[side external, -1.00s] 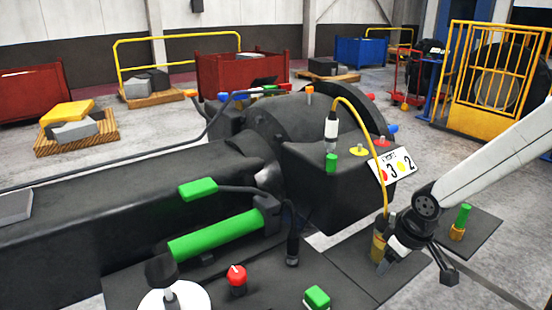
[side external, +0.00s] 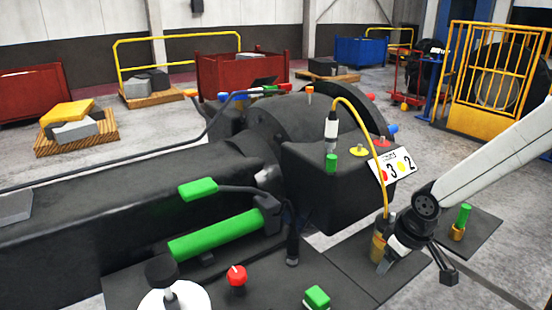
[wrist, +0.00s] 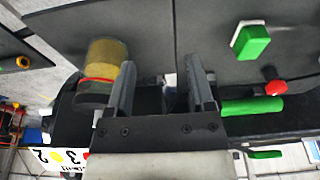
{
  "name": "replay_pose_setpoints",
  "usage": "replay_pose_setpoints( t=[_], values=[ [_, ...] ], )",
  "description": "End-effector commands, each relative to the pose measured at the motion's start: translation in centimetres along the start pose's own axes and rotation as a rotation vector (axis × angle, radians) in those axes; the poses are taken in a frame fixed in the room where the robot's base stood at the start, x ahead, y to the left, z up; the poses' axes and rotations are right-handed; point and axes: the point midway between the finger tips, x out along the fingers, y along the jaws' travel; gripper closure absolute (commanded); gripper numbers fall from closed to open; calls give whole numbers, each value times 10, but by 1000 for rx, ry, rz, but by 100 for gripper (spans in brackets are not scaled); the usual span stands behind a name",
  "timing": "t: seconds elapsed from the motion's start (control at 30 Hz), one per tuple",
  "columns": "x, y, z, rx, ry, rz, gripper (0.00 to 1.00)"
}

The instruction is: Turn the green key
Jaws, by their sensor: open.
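Several green parts show, and I cannot tell for sure which is the key. A green peg (side external: 464,215) stands upright in a brass socket (side external: 457,232) on the right mat. A short green cylinder (side external: 331,162) is on the black housing. A green block (side external: 317,297) sits at the front and also shows in the wrist view (wrist: 253,42). My gripper (side external: 385,266) is low over the mat beside a brass cylinder (side external: 378,247), apart from the green parts. In the wrist view my gripper (wrist: 160,75) is open with nothing held; the brass cylinder (wrist: 107,52) is left of its fingers.
A yellow cable (side external: 372,140) arches from the housing (side external: 345,195) down toward the brass cylinder. A green bar handle (side external: 215,235), a red knob (side external: 237,278) and a black knob on a white disc (side external: 175,300) lie to the left. A numbered card (side external: 393,167) is on the housing.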

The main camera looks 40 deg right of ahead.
Motion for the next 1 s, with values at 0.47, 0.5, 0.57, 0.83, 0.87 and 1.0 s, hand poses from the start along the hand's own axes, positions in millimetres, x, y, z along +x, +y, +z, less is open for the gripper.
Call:
replay_pose_setpoints(
  t=[0.47, 0.5, 0.57, 0.83, 0.87, 1.0],
  values=[
    [-18, 1, -55, -85, -34, -1, 31],
    [-21, 1, -65, -101, -41, -2, 31],
    [-28, 1, -80, -126, -51, -3, 31],
    [-60, 2, -140, -240, -101, -11, 31],
    [-64, 3, -145, -252, -107, -13, 31],
    [-83, 3, -170, -306, -129, -19, 31]
  ],
)
